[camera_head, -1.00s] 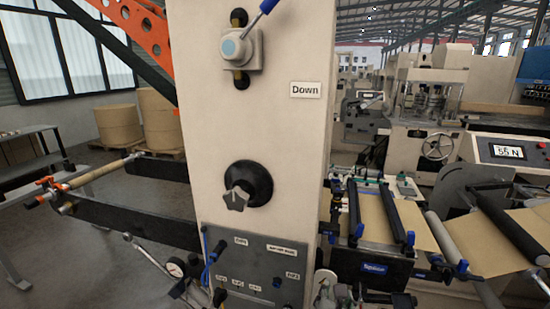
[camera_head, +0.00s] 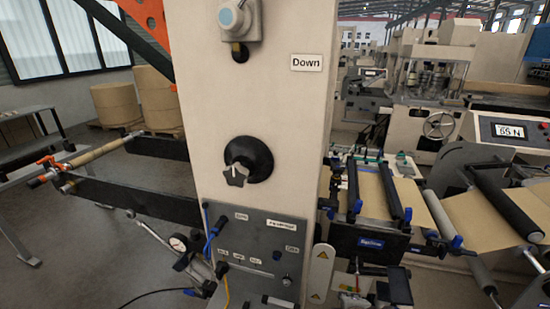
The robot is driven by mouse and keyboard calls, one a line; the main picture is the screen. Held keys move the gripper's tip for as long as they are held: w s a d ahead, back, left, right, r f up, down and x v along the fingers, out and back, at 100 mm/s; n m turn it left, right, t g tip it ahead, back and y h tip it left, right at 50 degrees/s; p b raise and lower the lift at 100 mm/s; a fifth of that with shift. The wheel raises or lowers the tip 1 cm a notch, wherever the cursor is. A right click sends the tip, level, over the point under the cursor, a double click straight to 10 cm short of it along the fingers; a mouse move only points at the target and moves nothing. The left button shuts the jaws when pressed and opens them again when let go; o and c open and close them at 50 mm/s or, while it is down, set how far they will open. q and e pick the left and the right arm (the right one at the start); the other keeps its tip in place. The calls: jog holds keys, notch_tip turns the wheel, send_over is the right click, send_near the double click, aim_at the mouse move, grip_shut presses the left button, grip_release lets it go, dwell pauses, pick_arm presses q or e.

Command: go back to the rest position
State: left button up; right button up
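Neither of my grippers shows in the head view. A cream machine column (camera_head: 285,120) stands upright in the middle. It carries a round blue-grey button or lever hub (camera_head: 232,16) at the top edge, a "Down" label (camera_head: 307,63) and a black-and-grey star knob (camera_head: 237,174). Below is a grey panel (camera_head: 262,250) with small labels, ports and blue and yellow hoses. I cannot tell from this view where my arms are.
Black roll arms (camera_head: 135,200) with a bar reach out at left, a pressure gauge (camera_head: 180,243) below them. A table (camera_head: 30,130) and kraft rolls (camera_head: 118,104) stand behind. At right are a kraft web (camera_head: 376,195), rollers (camera_head: 505,205) and a display (camera_head: 507,130). Floor shows at lower left.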

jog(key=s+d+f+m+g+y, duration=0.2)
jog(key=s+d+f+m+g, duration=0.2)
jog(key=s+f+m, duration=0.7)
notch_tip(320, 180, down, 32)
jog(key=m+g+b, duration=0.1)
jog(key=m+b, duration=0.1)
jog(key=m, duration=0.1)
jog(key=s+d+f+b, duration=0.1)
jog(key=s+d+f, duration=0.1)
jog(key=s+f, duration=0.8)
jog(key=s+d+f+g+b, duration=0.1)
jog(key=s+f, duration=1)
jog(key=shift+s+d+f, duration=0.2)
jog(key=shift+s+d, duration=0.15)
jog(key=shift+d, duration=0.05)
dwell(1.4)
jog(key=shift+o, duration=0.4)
